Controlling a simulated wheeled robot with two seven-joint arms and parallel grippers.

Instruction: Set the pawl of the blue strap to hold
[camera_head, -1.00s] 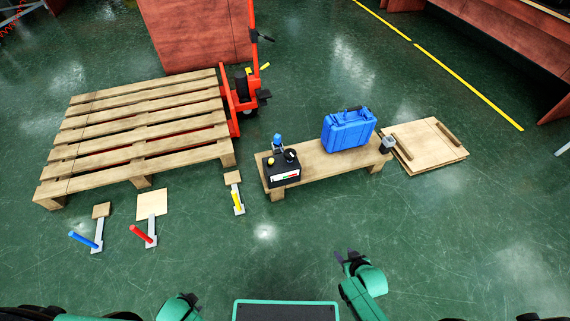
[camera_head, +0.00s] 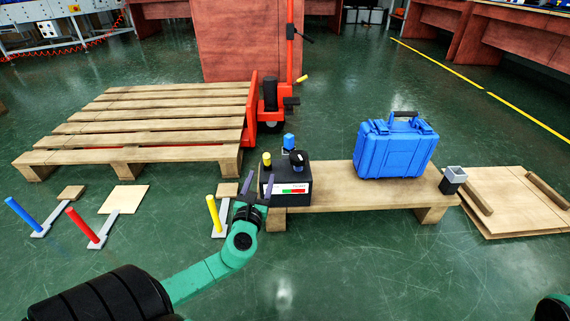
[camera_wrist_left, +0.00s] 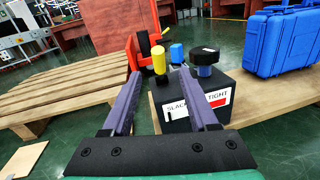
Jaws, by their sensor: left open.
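A black box (camera_head: 290,185) with a slack/tight label stands on the left end of the wooden bench. On it are a yellow knob (camera_head: 267,159), a blue knob (camera_head: 289,142) and a black round knob (camera_head: 298,158). My left gripper (camera_head: 257,181) is open and empty at the box's left front side. In the left wrist view the yellow knob (camera_wrist_left: 159,62) shows between the open fingers, and the blue knob (camera_wrist_left: 177,53) stands behind it. A blue handle (camera_head: 22,215) on a floor plate stands at far left. Which part is the blue strap's pawl, I cannot tell. My right gripper is out of view.
A blue case (camera_head: 394,150) and a small grey-black cup (camera_head: 453,179) are on the bench (camera_head: 335,190). Red (camera_head: 83,227) and yellow (camera_head: 214,214) handles stand on the floor. A pallet (camera_head: 140,140) and red pallet jack (camera_head: 250,115) are behind. Boards (camera_head: 510,205) lie at right.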

